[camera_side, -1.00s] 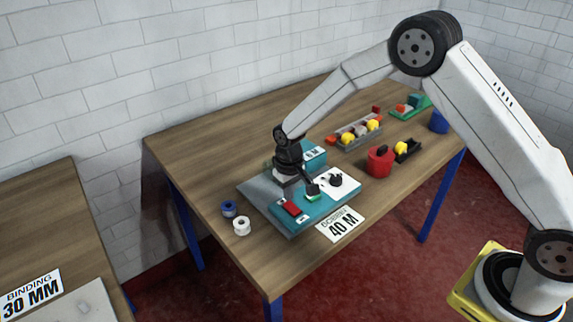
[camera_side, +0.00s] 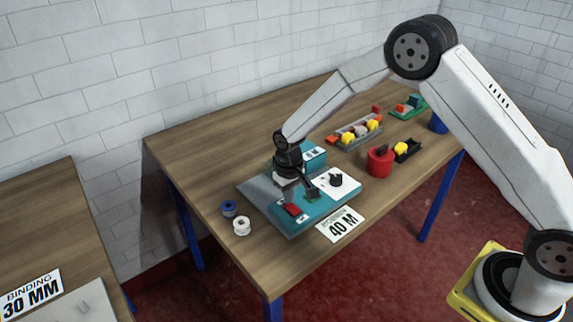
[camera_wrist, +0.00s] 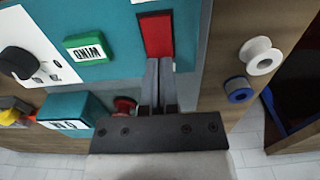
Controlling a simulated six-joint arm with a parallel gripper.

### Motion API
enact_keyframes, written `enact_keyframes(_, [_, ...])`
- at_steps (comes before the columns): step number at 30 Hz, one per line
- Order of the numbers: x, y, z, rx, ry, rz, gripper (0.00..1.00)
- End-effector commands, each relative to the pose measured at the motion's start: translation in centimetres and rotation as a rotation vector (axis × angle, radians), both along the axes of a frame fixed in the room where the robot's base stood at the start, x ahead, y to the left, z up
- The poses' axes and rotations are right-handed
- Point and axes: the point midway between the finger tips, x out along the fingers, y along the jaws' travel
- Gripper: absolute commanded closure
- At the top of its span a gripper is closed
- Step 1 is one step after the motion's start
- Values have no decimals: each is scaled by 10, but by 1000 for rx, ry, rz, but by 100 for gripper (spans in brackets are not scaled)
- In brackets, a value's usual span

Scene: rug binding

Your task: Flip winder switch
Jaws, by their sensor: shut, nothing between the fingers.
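The winder is a teal machine on the wooden table, with a grey plate on its left side. Its red rocker switch (camera_wrist: 157,35) lies on the teal top and also shows in the side view (camera_side: 292,209). A green button marked WIND (camera_wrist: 86,47) sits beside it. A black knob (camera_side: 335,180) stands on a white dial plate (camera_wrist: 35,38). My gripper (camera_wrist: 159,62) is shut and empty, its fingertips at the near end of the red switch. I cannot tell whether they touch it.
A white spool (camera_side: 241,226) and a blue spool (camera_side: 229,208) stand left of the machine. A red pot (camera_side: 380,161) and a grey tray (camera_side: 344,141) of coloured parts are behind it to the right. A BOBBIN 40 M label (camera_side: 340,224) lies at the front edge.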

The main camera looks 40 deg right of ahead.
Motion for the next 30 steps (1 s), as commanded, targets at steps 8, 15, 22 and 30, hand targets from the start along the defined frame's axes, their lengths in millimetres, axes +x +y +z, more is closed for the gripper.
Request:
enact_keyframes(8, [0,0,-3,0,0,0,100])
enact_keyframes(15, [0,0,-6,0,0,0,100])
enact_keyframes(22, [0,0,-8,0,-1,0,100])
enact_keyframes(30, [0,0,-11,0,-1,0,100])
